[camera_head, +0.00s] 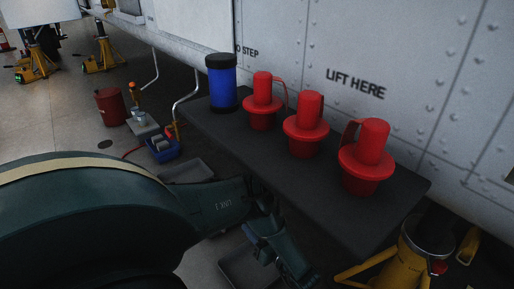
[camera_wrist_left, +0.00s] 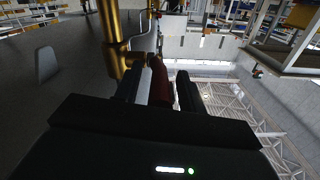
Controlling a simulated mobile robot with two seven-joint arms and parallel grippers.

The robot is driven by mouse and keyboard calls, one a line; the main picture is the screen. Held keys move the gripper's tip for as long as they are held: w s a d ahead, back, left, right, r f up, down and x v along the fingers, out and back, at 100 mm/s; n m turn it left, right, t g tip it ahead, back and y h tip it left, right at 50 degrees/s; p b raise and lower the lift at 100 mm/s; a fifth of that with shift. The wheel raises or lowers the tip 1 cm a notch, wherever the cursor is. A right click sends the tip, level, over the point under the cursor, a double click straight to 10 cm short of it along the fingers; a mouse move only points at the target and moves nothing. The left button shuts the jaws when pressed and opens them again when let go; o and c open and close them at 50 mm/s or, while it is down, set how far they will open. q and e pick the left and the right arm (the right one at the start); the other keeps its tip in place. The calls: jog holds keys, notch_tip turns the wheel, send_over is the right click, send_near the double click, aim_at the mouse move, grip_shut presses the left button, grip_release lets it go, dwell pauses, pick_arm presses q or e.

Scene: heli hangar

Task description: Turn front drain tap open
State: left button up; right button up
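In the left wrist view a brass pipe (camera_wrist_left: 112,25) runs down to a brass tap fitting with a side stub (camera_wrist_left: 138,60). A dark red tap handle (camera_wrist_left: 163,88) lies between the two fingers of my left gripper (camera_wrist_left: 166,88). In the head view my left wrist (camera_head: 270,235) reaches down beside the dark table's near edge. The fingertips and the tap are hidden or unclear there. My right gripper is not in view.
The dark table (camera_head: 240,140) holds a blue cylinder (camera_head: 222,85) and three red plugs (camera_head: 305,130) beside the riveted white fuselage (camera_head: 440,80). A yellow stand (camera_head: 425,245) is at lower right. Grey trays (camera_head: 188,170) lie on the floor, with a blue toolbox (camera_head: 162,150) beyond.

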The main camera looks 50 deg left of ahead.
pick_arm(q)
jog(key=shift+c, duration=0.4)
grip_shut()
